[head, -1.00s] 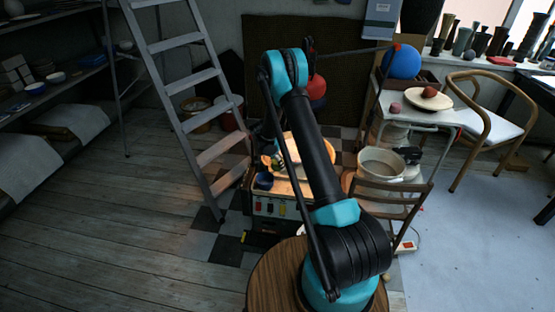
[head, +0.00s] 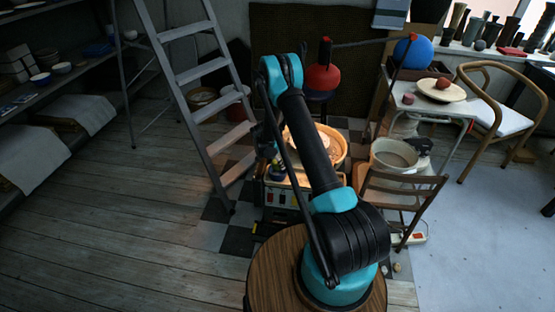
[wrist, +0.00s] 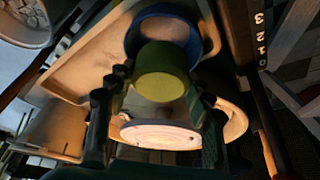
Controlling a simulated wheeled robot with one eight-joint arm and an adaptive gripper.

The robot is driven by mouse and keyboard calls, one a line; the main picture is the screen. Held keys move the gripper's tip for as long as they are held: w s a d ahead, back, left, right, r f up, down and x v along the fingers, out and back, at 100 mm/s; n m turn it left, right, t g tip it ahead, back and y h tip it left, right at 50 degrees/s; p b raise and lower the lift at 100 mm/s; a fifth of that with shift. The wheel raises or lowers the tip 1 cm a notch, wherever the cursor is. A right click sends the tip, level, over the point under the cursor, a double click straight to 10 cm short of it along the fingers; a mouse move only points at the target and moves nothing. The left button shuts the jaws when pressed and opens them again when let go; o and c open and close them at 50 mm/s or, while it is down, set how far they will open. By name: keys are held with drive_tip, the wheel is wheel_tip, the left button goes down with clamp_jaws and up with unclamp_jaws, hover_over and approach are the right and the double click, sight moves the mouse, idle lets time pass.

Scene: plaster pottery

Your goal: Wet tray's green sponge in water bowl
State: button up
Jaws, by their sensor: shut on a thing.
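The green sponge (wrist: 162,72), a short cylinder with a paler yellow-green end, is between the two fingers of my gripper (wrist: 155,105) in the wrist view. My gripper is shut on it. The blue water bowl (wrist: 131,38) is just beyond the sponge, and the sponge covers part of its near side. I cannot tell whether the sponge touches the bowl or its contents.
A white round disc (wrist: 160,134) lies in the tan basin of the pottery wheel. A wooden chair (head: 405,185) and a white bucket (head: 393,155) stand right of it. A ladder (head: 200,85) leans at the left. The floor (head: 120,215) at left is clear.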

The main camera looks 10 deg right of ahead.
sight(278, 167)
drive_tip(key=shift+o, duration=0.2)
drive_tip(key=shift+f, duration=1.9)
drive_tip(key=shift+r, duration=3.35)
drive_tip(key=shift+c, duration=0.2)
drive_tip(key=shift+r, duration=2)
